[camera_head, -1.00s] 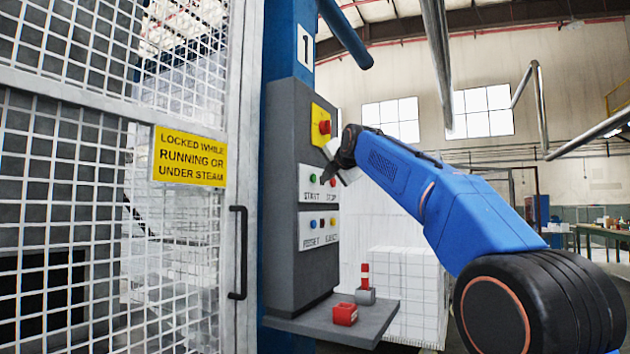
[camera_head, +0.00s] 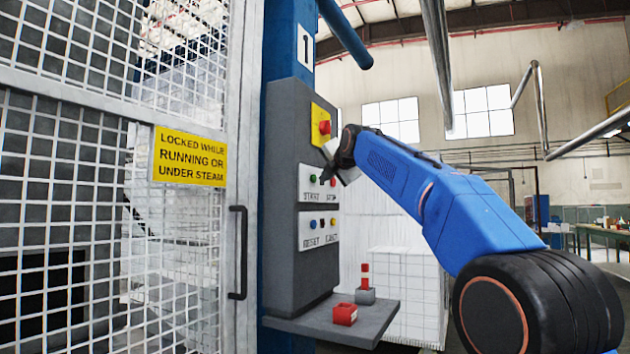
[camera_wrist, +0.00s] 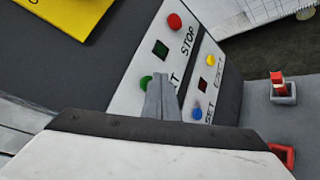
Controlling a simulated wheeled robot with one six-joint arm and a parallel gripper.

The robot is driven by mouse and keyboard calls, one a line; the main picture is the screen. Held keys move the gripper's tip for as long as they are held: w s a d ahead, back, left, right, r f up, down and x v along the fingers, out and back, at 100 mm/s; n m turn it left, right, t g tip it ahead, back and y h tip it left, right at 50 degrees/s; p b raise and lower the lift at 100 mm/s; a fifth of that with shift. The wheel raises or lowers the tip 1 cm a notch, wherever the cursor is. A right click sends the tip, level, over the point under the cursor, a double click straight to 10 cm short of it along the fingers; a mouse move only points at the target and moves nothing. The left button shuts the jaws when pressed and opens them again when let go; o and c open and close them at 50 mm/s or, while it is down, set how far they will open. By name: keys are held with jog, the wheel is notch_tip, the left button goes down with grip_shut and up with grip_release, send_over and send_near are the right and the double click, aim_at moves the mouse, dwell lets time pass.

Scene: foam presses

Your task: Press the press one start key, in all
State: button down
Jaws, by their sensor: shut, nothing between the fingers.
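The green start key (camera_head: 313,178) is on the upper white plate of the grey control box marked 1. It also shows in the wrist view (camera_wrist: 146,82), partly covered by my fingers. My gripper (camera_head: 323,179) is shut and empty, in front of the plate between the start key and the red stop key (camera_head: 333,182). In the wrist view my fingertips (camera_wrist: 161,78) appear just beside the green key and cover part of the START label. I cannot tell whether they touch the plate or the key.
A red emergency button on a yellow plate (camera_head: 319,113) is above. A lower plate (camera_head: 303,231) has reset and eject keys. A shelf (camera_head: 370,325) below holds a red block (camera_head: 345,314) and a grey-and-red piece (camera_head: 365,294). A mesh gate (camera_head: 60,200) stands left.

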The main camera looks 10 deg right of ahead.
jog(key=shift+w+a, duration=0.2)
jog(key=shift+a, duration=0.1)
jog(key=shift+w+a, duration=0.25)
jog(key=shift+a, duration=0.1)
dwell(0.8)
jog(key=shift+d, duration=0.1)
dwell(0.4)
jog(key=shift+s+d, duration=0.5)
jog(key=shift+d, duration=0.1)
jog(key=shift+s+d, duration=0.75)
jog(key=shift+d, duration=0.25)
jog(key=shift+s+d, duration=0.7)
jog(key=shift+d, duration=0.3)
